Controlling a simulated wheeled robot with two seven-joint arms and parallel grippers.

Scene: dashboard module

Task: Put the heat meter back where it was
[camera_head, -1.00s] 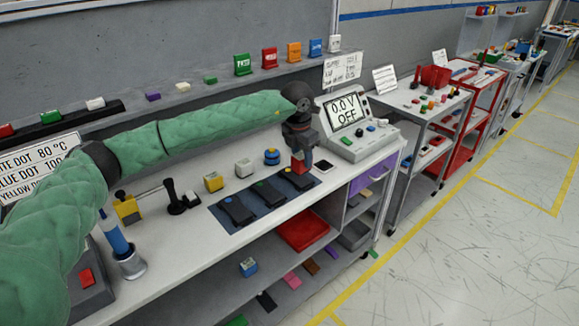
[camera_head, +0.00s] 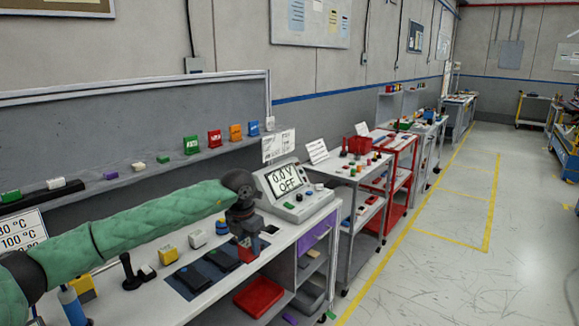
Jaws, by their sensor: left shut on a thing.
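My left gripper (camera_head: 246,236) points down over the bench, just in front of the grey console. It is shut on a small red item (camera_head: 247,251), mostly hidden by the fingers; I cannot tell for sure that this is the heat meter. Dark handheld devices lie on the blue-grey mat (camera_head: 178,288) under and left of the gripper. The grey console (camera_head: 300,203) has a screen reading "0.0 V OFF". My right gripper is not in view.
A yellow block (camera_head: 168,255), a white block (camera_head: 198,239) and a blue round item (camera_head: 222,227) stand behind the mat. Coloured blocks line the ledge (camera_head: 150,172) behind. Grey and red carts stand right; the floor beyond is clear.

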